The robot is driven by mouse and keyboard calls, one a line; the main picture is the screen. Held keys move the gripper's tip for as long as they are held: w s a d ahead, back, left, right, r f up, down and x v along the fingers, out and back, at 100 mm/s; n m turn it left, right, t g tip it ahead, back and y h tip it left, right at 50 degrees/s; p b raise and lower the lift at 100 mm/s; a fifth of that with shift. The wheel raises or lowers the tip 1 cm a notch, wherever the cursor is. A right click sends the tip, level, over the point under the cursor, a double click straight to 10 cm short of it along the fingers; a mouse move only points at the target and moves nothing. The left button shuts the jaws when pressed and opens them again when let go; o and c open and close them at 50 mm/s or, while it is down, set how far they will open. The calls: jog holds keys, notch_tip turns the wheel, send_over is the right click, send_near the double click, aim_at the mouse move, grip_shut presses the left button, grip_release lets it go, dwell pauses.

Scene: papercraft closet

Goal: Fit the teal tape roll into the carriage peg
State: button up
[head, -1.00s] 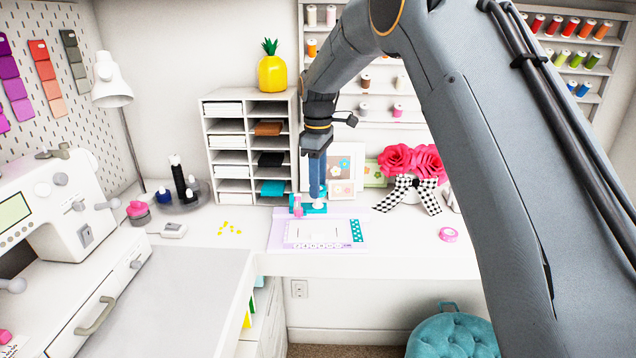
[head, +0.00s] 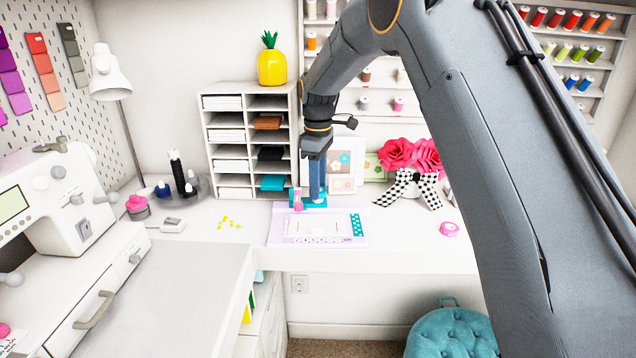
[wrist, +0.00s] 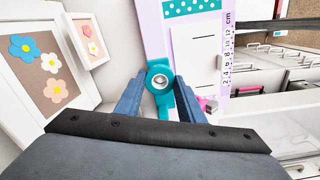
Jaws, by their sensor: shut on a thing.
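My gripper (wrist: 160,82) points down at the back of the desk, its blue fingers closed on a small teal ring, which I take for the teal tape roll (wrist: 151,85). The ring has a silver round centre in the wrist view, and it seems to sit around or right over the peg. Ring and carriage share a colour, so I cannot tell how deep the ring sits. The gripper (head: 314,196) hides part of the carriage.
A lilac board (head: 281,228) with a ruler strip lies in front of the carriage. A pink piece (head: 298,203) stands at the carriage's left end. Picture frames (head: 345,160) stand close behind. A pink roll (head: 449,229) lies at right. A paper shelf (head: 208,150) stands left.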

aim_at(321, 200)
jog(key=shift+f, duration=0.6)
jog(key=o, duration=1.1)
jog(key=shift+r, duration=0.1)
notch_tip(321, 200, up, 8)
jog(key=b, duration=0.2)
jog(key=shift+f+b, duration=0.2)
jog(key=shift+b, duration=0.15)
jog(key=s+d+f+m, duration=0.2)
jog(key=s+d, duration=0.2)
jog(key=s+d+f+m, duration=0.2)
jog(key=s+d, duration=0.2)
jog(key=s+d+f+m, duration=0.2)
jog(key=s+d+m, duration=0.1)
jog(key=s+d, duration=0.1)
jog(key=shift+s+f+t, duration=0.25)
jog(key=shift+t, duration=0.05)
jog(key=s+d+f+m, duration=0.2)
jog(key=s, duration=0.4)
jog(key=s+d+f+m, duration=0.3)
jog(key=s, duration=0.4)
jog(key=s+d+f+m, duration=0.2)
jog(key=s+d, duration=0.1)
jog(key=s, duration=0.4)
jog(key=shift+s+f+m+t, duration=0.15)
jog(key=shift+f+m+t, duration=0.1)
jog(key=shift+m+t, duration=0.05)
